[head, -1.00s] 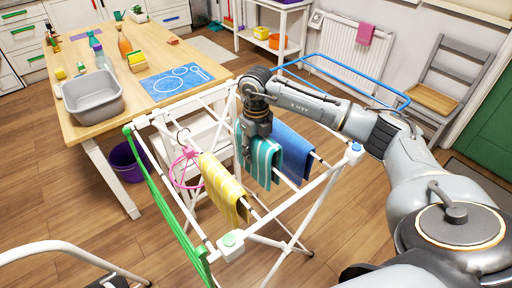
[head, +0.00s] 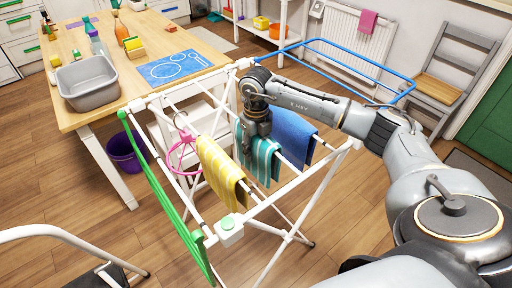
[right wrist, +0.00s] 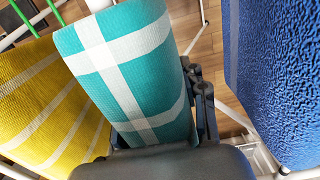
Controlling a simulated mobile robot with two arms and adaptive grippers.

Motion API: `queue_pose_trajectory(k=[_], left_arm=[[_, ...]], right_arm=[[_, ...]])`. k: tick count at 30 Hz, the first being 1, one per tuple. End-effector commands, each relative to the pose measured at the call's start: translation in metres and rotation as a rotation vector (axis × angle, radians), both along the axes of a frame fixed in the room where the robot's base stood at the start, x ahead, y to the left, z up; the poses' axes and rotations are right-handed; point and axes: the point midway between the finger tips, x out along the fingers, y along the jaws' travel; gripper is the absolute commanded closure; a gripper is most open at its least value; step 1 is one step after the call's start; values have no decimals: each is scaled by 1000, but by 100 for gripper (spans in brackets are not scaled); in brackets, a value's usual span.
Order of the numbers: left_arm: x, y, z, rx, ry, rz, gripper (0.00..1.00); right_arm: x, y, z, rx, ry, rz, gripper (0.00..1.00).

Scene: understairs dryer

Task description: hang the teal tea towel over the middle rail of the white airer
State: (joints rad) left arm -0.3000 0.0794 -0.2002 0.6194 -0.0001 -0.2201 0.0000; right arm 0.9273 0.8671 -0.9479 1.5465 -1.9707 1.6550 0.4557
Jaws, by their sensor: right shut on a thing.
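The teal tea towel (head: 264,160) with white stripes hangs folded from my right gripper (head: 257,140), at the middle of the white airer (head: 262,208). It hangs between a yellow striped towel (head: 220,170) and a blue towel (head: 293,138). In the right wrist view the teal towel (right wrist: 135,75) fills the middle, with my right gripper's dark finger (right wrist: 203,105) beside and behind it. The yellow towel (right wrist: 45,105) is at left and the blue towel (right wrist: 283,75) at right. The middle rail under the teal towel is hidden, so I cannot tell whether they touch. My left gripper is out of view.
The airer has a green side wing (head: 165,195) and a raised blue wing (head: 345,58). A pink hanger (head: 182,155) hangs at its left. A wooden table (head: 110,100) with a grey basin (head: 88,84) stands behind left. A purple bucket (head: 123,150) is on the floor.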

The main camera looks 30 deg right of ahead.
Motion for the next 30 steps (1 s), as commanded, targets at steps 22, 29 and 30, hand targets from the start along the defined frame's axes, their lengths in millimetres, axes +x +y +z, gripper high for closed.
queue_pose_trajectory(k=[22, 29, 30], left_arm=[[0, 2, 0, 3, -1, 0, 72], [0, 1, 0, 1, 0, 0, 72], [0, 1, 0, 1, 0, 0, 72]], right_arm=[[1, 0, 21, 0, -4, 1, 31], [1, 0, 70, 1, -6, 1, 31], [1, 0, 78, 0, -5, 0, 31]])
